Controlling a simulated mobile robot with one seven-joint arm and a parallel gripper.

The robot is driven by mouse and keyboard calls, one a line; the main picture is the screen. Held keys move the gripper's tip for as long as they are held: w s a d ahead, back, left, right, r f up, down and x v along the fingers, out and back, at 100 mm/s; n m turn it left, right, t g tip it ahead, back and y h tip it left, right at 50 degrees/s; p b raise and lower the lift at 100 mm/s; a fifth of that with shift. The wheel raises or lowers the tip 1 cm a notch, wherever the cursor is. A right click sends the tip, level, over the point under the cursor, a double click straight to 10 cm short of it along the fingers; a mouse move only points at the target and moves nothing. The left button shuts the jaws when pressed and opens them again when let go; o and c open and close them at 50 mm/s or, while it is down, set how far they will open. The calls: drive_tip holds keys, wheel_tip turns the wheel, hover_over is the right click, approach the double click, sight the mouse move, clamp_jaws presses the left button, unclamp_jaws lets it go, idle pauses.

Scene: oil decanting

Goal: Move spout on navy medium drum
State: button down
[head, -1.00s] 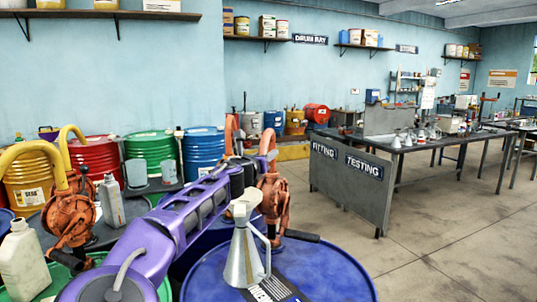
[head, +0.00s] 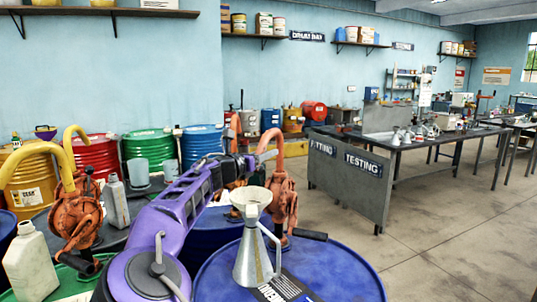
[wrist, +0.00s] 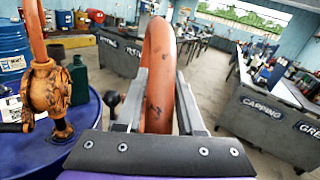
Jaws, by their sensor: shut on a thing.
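The navy drum (head: 330,272) stands at the front right in the head view, with a pale-topped metal funnel (head: 252,245) on its lid. An orange rotary pump (head: 284,204) stands at its back edge, with a curved orange spout (head: 270,148) arching to the left. My gripper (head: 254,163) is at the spout's left end, partly hidden by my purple arm. In the wrist view, an orange curved spout (wrist: 157,85) passes between the two grey fingers (wrist: 160,100), shut on it. The spout's open end is hidden.
Another orange pump (wrist: 45,95) stands on a blue drum (wrist: 85,120) at the wrist view's left. In the head view, a left pump (head: 75,215) and white jug (head: 30,265) stand near my arm. A grey bench (head: 350,180) stands beyond; the floor on the right is clear.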

drive_tip(key=shift+w+a+m+g+h, duration=0.15)
drive_tip(key=shift+a+m+g+h, duration=0.15)
idle(0.4)
drive_tip(key=c, duration=0.5)
unclamp_jaws()
drive_tip(key=shift+a, duration=0.1)
drive_tip(key=b+v, duration=0.1)
drive_tip(key=v, duration=1.6)
drive_tip(key=shift+a, duration=0.2)
